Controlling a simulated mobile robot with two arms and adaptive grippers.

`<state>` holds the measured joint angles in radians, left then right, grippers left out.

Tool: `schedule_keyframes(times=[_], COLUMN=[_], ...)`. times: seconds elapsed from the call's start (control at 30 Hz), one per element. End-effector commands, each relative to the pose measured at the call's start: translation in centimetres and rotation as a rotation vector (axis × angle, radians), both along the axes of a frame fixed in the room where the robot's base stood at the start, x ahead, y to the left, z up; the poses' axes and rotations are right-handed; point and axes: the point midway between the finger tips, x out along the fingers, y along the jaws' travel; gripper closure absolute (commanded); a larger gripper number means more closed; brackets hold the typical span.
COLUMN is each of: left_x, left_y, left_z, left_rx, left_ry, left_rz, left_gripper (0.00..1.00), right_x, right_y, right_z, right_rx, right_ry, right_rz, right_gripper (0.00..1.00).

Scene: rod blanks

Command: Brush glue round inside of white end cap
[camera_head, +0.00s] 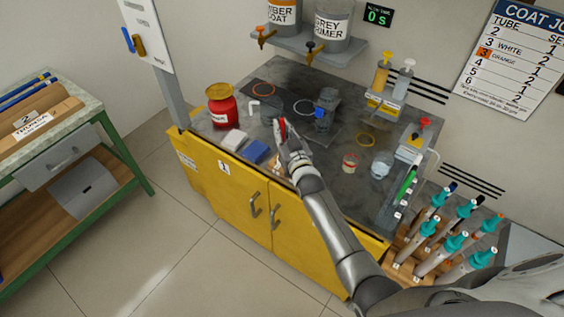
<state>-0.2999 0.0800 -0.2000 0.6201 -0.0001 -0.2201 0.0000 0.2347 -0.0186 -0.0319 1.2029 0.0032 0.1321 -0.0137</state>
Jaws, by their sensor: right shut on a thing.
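My right gripper (284,138) is over the dark bench top (325,178), near its front edge. It is shut on a small red item (283,127), of which only a narrow part shows; I cannot tell whether it is a brush. A small white piece (253,106) lies beside the red can, too small to identify surely as the end cap. A small tub with a red and white label (350,161) stands right of my gripper. My left gripper is not in view.
The red can (221,105) stands at the bench's left end. White (234,139) and blue (256,151) pads lie at the front edge. A glass beaker (381,165) and pump bottles (402,80) stand to the right. Several teal-collared tools (441,241) stand in a rack.

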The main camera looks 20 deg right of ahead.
Motion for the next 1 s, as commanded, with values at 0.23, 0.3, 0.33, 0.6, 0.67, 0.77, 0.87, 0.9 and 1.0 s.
schedule_keyframes(times=[0.23, 0.3, 0.33, 0.6, 0.67, 0.77, 0.87, 0.9, 1.0], left_x=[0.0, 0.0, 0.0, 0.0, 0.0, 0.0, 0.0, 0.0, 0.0], left_y=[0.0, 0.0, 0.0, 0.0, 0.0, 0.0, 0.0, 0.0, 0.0], left_z=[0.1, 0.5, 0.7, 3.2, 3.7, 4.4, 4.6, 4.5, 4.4], left_rx=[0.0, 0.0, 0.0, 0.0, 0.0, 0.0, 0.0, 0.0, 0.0], left_ry=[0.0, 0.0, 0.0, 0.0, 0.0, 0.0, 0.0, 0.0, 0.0], left_rz=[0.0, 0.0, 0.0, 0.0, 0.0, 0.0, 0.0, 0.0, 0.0], left_gripper=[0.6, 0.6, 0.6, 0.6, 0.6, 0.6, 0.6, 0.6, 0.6], right_x=[0.0, 0.0, 0.0, 0.0, 0.0, 0.0, 0.0, 0.0, 0.0], right_y=[0.0, 0.0, 0.0, 0.0, 0.0, 0.0, 0.0, 0.0, 0.0], right_z=[0.2, 0.5, 0.8, 3.5, 4.1, 5.0, 5.2, 5.1, 5.0], right_rx=[0.0, 0.0, 0.0, 0.0, 0.0, 0.0, 0.0, 0.0, 0.0], right_ry=[-0.001, -0.001, -0.001, -0.001, -0.001, 0.0, 0.0, 0.0, 0.0], right_rz=[0.0, 0.0, 0.0, 0.0, 0.0, 0.0, 0.0, 0.0, 0.0], right_gripper=[1.0, 1.0, 1.0, 1.0, 1.0, 1.0, 1.0, 1.0, 1.0])
